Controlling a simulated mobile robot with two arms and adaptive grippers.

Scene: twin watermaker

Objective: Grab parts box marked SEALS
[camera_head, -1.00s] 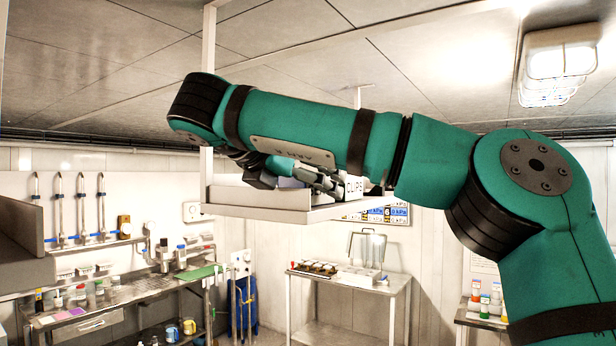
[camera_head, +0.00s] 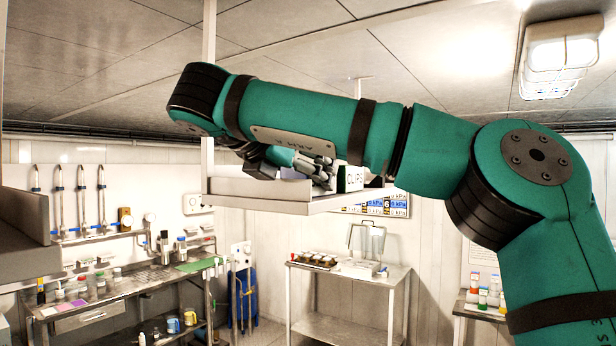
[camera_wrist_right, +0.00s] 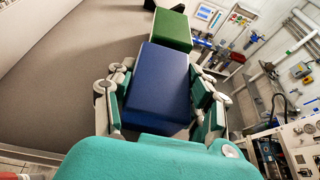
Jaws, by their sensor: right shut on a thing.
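A blue box (camera_wrist_right: 160,85) fills the middle of the right wrist view, between the fingers of my right gripper (camera_wrist_right: 160,78). The fingers are shut on its two sides. No label shows on the faces I see, so I cannot read SEALS. In the head view my right gripper (camera_head: 316,170) is at the shelf (camera_head: 262,203), partly hidden behind my right forearm, and the blue box cannot be made out there. A green box (camera_head: 350,179), whose label looks like CLIPS, stands just right of the gripper. My left gripper is not in view.
The green box (camera_wrist_right: 172,28) stands just beyond the blue one in the wrist view. The hanging shelf has a raised rim and a white upright (camera_head: 208,80). A bench (camera_head: 110,300) and a small table (camera_head: 345,280) stand below.

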